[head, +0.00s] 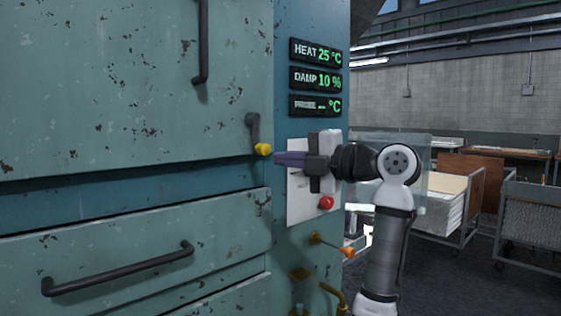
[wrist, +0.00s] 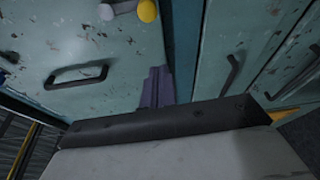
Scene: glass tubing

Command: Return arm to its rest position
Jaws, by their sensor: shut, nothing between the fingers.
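My gripper (head: 280,158) is raised in front of the teal cabinet's right side panel in the head view. Its purple-grey fingers point left, with the tips just right of a yellow knob (head: 263,149). From this angle I cannot tell whether they touch it. In the wrist view the fingers (wrist: 157,80) show together, shut and empty, against the teal surface. The yellow knob also shows in the wrist view (wrist: 147,11), above the fingers and apart from them in the picture. My arm rises from the lower right, bent at the elbow.
The cabinet (head: 130,100) fills the left, with a dark drawer handle (head: 120,270). A red knob (head: 326,202) and an orange-tipped lever (head: 347,252) sit below my gripper. Displays (head: 315,79) are above it. Carts (head: 535,215) stand at right, with open floor before them.

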